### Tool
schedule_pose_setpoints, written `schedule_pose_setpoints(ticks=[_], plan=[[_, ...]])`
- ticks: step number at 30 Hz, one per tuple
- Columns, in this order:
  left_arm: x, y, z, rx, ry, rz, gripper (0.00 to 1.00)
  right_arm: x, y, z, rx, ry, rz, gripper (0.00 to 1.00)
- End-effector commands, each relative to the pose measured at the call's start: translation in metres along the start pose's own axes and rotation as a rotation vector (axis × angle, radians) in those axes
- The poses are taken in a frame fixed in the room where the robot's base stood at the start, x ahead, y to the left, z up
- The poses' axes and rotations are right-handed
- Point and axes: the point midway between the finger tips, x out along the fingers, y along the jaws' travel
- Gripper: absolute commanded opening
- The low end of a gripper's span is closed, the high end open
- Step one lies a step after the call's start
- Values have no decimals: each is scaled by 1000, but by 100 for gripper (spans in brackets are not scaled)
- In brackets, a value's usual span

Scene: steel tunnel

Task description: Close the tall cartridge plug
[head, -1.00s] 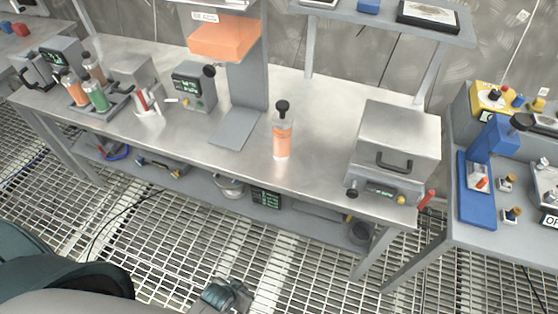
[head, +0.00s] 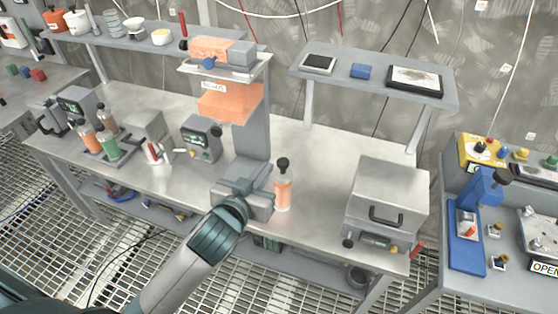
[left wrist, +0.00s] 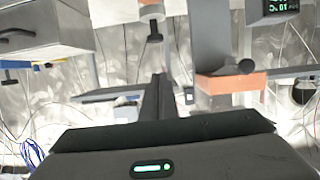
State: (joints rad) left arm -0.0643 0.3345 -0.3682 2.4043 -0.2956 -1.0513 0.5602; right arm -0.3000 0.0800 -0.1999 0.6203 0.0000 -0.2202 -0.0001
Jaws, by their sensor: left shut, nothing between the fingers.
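The tall cartridge (head: 284,193) stands upright on the steel bench, clear with orange contents and a pale base. Its black plug (head: 283,164) sits at the top; I cannot tell whether it is fully seated. In the left wrist view, which looks upside down, the cartridge (left wrist: 151,12) hangs from the top edge with its black plug (left wrist: 154,34) below. My left gripper (head: 262,192) is close to the cartridge's left side in the head view, shut and empty. Its dark closed fingers (left wrist: 160,85) point toward the plug in the left wrist view, apart from it. My right gripper is out of view.
A grey post with an orange block (head: 230,103) rises behind my left gripper. A lidded steel box (head: 389,192) stands to the right. A small display unit (head: 201,138) and a rack of bottles (head: 100,148) stand left. The bench between cartridge and box is clear.

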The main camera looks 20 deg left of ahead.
Motion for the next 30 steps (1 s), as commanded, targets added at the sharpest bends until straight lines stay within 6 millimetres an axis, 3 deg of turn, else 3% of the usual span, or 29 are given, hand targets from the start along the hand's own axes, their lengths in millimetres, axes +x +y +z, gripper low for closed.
schedule_pose_setpoints(ticks=[17, 23, 30], plan=[[7, 0, -6, -2, 13, 2, 0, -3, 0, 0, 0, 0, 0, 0], [25, 0, -8, 0, 13, 1, 0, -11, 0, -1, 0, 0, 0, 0], [61, 0, -9, 1, 12, 1, 0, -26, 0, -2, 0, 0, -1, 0]])
